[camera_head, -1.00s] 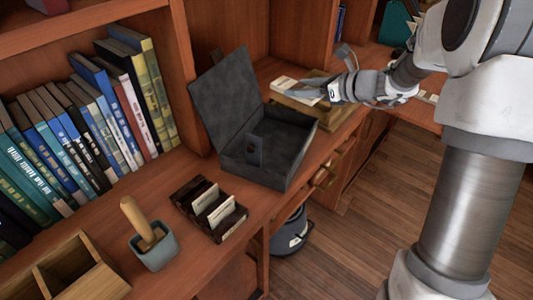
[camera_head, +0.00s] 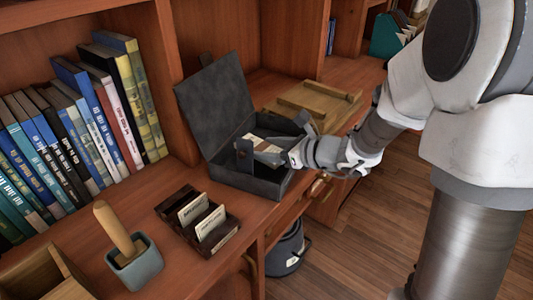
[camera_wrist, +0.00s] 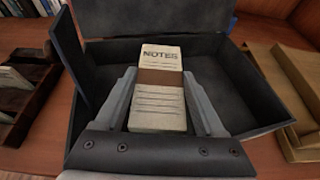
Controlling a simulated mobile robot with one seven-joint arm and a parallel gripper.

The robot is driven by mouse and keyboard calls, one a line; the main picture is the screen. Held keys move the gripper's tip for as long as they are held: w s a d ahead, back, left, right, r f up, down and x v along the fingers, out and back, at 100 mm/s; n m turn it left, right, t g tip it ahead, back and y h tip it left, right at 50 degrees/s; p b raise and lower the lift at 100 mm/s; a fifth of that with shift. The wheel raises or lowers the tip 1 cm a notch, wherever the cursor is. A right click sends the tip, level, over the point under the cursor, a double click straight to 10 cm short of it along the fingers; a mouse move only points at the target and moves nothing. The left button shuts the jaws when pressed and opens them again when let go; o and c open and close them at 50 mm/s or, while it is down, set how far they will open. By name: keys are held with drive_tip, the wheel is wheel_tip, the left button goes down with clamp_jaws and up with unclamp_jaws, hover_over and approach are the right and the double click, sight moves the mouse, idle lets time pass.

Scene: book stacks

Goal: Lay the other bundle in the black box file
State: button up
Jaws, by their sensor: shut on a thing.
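The black box file (camera_head: 250,188) stands open on the desk, its lid (camera_head: 213,103) tilted back. My gripper (camera_head: 268,152) reaches over its front wall from the right. In the wrist view my gripper (camera_wrist: 160,98) is shut on a cream bundle marked NOTES with a brown band (camera_wrist: 160,110), one finger along each side. The bundle (camera_head: 262,144) is within the box file's outline; I cannot tell whether it touches the floor. The box interior (camera_wrist: 215,80) around the bundle looks empty. No second bundle shows.
A wooden tray (camera_head: 335,97) lies on the desk right of the box. A dark card holder (camera_head: 180,207) with cards is in front-left. A grey pot with a wooden handle (camera_head: 136,265) and a row of books (camera_head: 75,125) are further left.

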drive_tip(key=shift+f, duration=0.1)
drive_tip(key=shift+f+b, duration=0.55)
drive_tip(key=shift+f, duration=0.1)
drive_tip(key=o, duration=1.4)
drive_tip(key=shift+c, duration=0.2)
